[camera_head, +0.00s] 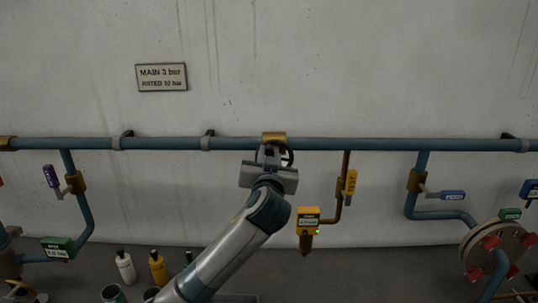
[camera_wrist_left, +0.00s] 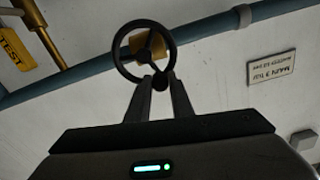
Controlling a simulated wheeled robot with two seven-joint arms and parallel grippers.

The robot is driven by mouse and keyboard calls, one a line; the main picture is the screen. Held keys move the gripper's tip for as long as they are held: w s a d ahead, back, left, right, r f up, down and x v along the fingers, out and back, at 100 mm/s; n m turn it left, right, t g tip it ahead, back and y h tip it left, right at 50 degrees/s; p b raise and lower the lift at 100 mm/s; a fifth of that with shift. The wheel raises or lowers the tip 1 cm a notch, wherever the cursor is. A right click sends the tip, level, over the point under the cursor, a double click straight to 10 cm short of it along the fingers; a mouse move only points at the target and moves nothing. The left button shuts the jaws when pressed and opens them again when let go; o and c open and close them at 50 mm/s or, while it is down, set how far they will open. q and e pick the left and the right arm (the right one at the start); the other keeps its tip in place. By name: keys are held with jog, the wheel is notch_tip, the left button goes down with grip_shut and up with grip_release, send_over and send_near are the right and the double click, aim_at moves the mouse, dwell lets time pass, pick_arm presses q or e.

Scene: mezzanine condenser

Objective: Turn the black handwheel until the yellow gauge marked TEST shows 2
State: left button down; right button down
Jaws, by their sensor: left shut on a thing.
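The black handwheel (camera_head: 289,156) is on the brass fitting of the blue pipe, partly hidden behind my left gripper in the head view. In the left wrist view the handwheel (camera_wrist_left: 124,50) shows whole, with its spokes. My left gripper (camera_head: 271,154) is shut on its rim; in the left wrist view the fingertips (camera_wrist_left: 161,80) meet at the rim's lower right. The yellow gauge (camera_head: 307,221) hangs right of my arm, with a small display and a green light. Its reading is too small to tell. My right gripper is not in view.
A yellow tag (camera_head: 350,184) hangs on the brass branch above the gauge; it reads TEST in the left wrist view (camera_wrist_left: 14,48). The blue pipe (camera_head: 400,144) runs along the wall. Bottles (camera_head: 158,270) stand below, left of my arm. A MAIN sign (camera_head: 161,77) is above.

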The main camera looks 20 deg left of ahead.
pick_arm(q)
jog(key=shift+d, duration=0.1)
jog(key=shift+d+m, duration=0.1)
jog(key=shift+m, duration=0.4)
jog(key=shift+w+d+r+m, duration=0.1)
jog(key=shift+d+m, duration=0.2)
jog(key=shift+m, duration=0.55)
jog(key=shift+w+d+r+m, duration=0.1)
jog(key=shift+d+m, duration=0.15)
jog(key=shift+m, duration=0.6)
jog(key=c, duration=1.6)
grip_release()
jog(key=shift+o, duration=0.2)
jog(key=b+v, duration=0.7)
jog(key=v, duration=1)
jog(key=shift+s, duration=0.25)
